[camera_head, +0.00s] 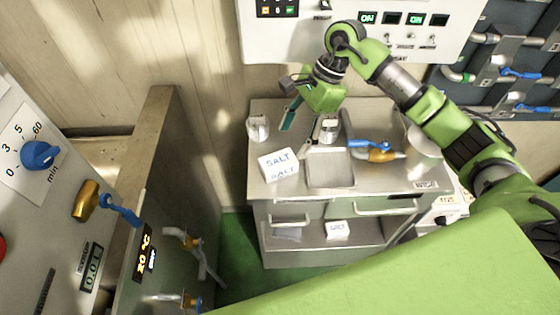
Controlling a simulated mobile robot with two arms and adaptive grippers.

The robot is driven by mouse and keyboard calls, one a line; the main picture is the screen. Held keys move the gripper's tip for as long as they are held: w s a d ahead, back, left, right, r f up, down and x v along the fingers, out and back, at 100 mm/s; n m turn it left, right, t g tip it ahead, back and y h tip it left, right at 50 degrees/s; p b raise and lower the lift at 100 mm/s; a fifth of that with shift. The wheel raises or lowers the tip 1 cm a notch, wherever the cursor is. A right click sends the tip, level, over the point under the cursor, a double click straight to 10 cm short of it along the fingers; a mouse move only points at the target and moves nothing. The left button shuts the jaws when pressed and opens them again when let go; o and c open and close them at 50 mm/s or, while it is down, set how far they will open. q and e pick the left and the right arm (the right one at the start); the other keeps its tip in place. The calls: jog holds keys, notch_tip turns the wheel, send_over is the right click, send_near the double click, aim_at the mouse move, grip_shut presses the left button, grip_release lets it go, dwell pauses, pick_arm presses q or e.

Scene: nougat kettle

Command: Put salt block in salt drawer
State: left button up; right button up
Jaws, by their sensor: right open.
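A white block lettered SALT (278,165) sits on the left front of a steel counter (400,178). A smaller white block with unclear lettering (337,230) lies lower down, on the surface under the counter top. The counter front has a left handle (290,219) and a right handle (384,208); I cannot tell which belongs to the salt drawer. My right gripper (301,132) is open and appears empty, above the counter, behind and right of the larger block and apart from it. My left gripper is not in view.
A metal cup (258,128) stands at the counter's back left. A control panel (400,25) is on the wall behind. A machine with a blue knob (38,155) stands at left.

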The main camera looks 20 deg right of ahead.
aim_at(279, 159)
jog(key=p+x, duration=0.1)
jog(key=x, duration=0.3)
jog(key=shift+a+f, duration=0.25)
jog(key=shift+f, duration=0.05)
jog(key=p+x, duration=0.1)
jog(key=x, duration=0.1)
jog(key=p+x, duration=0.2)
jog(key=shift+a+f, duration=0.15)
jog(key=shift+a, duration=0.3)
jog(key=shift+a+f, duration=0.1)
jog(key=shift+f, duration=0.25)
jog(key=c, duration=1.4)
grip_shut()
jog(key=shift+r, duration=0.2)
